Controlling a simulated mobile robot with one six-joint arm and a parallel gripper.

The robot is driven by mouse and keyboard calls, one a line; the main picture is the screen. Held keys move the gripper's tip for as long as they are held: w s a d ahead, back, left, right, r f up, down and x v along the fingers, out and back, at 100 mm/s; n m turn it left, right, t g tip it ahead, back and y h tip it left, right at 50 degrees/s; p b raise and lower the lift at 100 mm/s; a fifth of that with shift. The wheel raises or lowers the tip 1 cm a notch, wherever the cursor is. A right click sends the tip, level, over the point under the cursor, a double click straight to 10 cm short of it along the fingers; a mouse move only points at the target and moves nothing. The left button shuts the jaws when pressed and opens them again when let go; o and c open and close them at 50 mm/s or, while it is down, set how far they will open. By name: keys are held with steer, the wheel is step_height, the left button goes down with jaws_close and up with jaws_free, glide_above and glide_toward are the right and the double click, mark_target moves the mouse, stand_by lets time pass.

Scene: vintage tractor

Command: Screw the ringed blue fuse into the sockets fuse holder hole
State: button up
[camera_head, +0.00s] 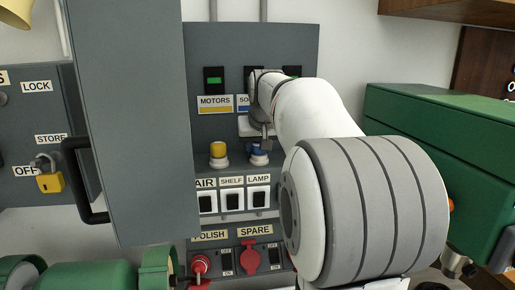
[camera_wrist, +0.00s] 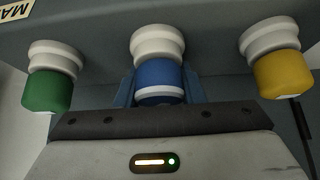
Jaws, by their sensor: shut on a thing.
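The ringed blue fuse (camera_wrist: 158,74) is in the middle of the wrist view, with a white ring around its near end. Its far end meets the white sockets fuse holder (camera_wrist: 158,43), in line with it; how deep it sits I cannot tell. The fuse also shows in the head view (camera_head: 257,149), below the partly covered sockets label (camera_head: 242,103). My gripper (camera_wrist: 160,88) is shut on the fuse, one blue finger on each side. The holder's hole is hidden.
A yellow fuse (camera_wrist: 278,74) and a green fuse (camera_wrist: 48,91) sit in white holders on either side. Labelled switches (camera_head: 232,199) lie below. A grey cabinet door (camera_head: 137,120) stands open at left. A green box (camera_head: 440,150) is at right.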

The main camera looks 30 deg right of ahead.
steer(key=shift+s+f, duration=0.1)
steer(key=shift+f, duration=0.15)
steer(key=shift+m+g+h, duration=0.3)
steer(key=shift+m+h, duration=0.1)
steer(key=shift+m, duration=0.4)
steer(key=shift+s+d+m+h, duration=0.1)
steer(key=shift+m+h, duration=0.3)
steer(key=shift+m, duration=0.5)
steer(key=shift+g, duration=0.3)
